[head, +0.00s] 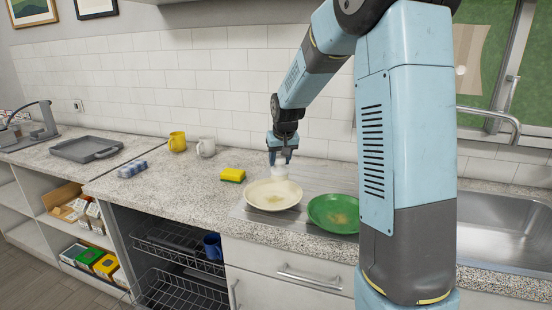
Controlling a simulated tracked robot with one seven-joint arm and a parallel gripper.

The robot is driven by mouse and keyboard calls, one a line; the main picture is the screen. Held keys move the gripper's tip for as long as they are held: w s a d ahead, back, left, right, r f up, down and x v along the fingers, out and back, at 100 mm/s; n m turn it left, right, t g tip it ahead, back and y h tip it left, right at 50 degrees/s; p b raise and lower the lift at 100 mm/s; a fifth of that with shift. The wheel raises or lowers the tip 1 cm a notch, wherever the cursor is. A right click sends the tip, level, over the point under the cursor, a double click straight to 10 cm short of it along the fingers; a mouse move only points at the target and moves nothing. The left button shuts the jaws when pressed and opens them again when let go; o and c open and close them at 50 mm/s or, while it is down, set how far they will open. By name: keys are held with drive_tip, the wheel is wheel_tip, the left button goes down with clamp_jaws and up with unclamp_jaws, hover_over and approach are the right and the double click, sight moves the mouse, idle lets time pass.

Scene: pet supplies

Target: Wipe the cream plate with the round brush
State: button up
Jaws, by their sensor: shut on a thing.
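My gripper (280,162) points down above the back edge of the plate. It is shut on a small whitish thing, which looks like the round brush (277,174). The gripper partly hides the brush. The brush's lower end is close to the plate's back rim; I cannot tell whether they touch.
A green plate (325,206) with a brownish smudge lies right of the cream plate. A yellow sponge (232,175), white mug (206,148) and yellow mug (177,141) stand to the left. The sink (505,220) is at the right, partly behind my arm. An open dishwasher rack (175,245) sits below.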

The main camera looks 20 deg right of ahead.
drive_tip(key=shift+a+f, duration=0.1)
drive_tip(key=shift+a, duration=0.7)
